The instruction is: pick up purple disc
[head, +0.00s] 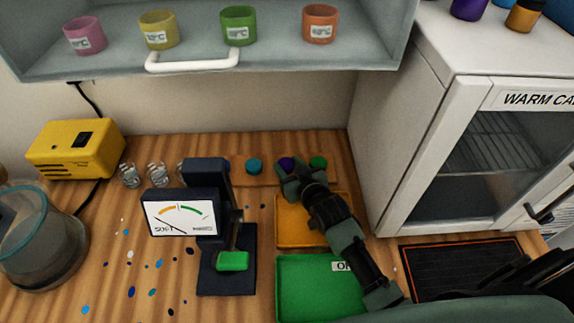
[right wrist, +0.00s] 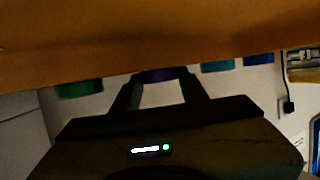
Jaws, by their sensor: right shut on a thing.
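The purple disc (head: 286,162) is at the back of the wooden bench, in a row with other coloured discs. My right gripper (head: 288,170) is at it, with the arm reaching in from the lower right, and is shut on the disc. In the right wrist view the purple disc (right wrist: 155,75) shows between the two fingertips (right wrist: 158,78), partly hidden. I cannot tell whether it is clear of the bench. My left gripper is not in view.
A green disc (head: 318,161) and a teal disc (head: 254,166) flank the purple one. An orange tray (head: 290,235) and a green tray (head: 300,290) lie in front. A dark gauge stand (head: 205,210) is left; a white cabinet (head: 405,150) is right. A shelf (head: 270,60) overhangs the back.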

